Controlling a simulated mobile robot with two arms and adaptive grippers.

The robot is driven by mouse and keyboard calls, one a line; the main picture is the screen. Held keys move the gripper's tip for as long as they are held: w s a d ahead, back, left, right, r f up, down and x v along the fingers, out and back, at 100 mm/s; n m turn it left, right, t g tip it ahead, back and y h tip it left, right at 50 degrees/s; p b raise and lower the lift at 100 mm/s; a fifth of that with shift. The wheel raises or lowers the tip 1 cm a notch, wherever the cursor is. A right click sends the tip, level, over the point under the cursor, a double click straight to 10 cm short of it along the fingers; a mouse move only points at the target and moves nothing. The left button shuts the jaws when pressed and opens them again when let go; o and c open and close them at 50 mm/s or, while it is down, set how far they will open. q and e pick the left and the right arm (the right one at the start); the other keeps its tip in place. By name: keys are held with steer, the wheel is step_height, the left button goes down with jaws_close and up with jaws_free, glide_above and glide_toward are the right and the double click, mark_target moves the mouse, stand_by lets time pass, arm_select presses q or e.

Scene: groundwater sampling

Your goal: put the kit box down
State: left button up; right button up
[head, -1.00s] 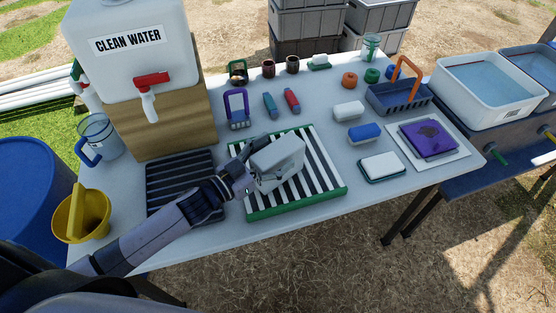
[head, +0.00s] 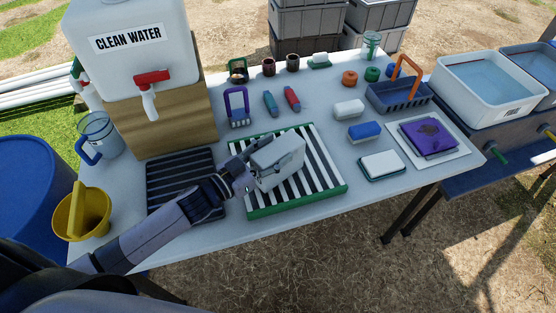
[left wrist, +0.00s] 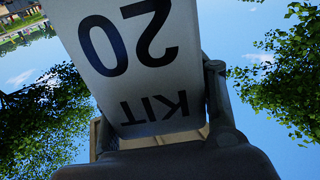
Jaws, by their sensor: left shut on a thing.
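The kit box (head: 279,160) is a pale grey-white box, over the green-edged tray with black and white stripes (head: 325,171) in the head view. My left gripper (head: 252,168) is shut on the left end of the box. In the left wrist view the box (left wrist: 132,45) fills the upper middle, its label reading "KIT 20" upside down, between the fingers of the gripper (left wrist: 160,125). I cannot tell whether the underside of the box touches the tray. My right gripper is not in view.
A dark ribbed mat (head: 174,170) lies left of the tray. A yellow bucket (head: 88,214) is at the left front.

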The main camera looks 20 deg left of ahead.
arm_select(q)
steer(key=shift+r, duration=0.1)
steer(key=shift+c, duration=1.3)
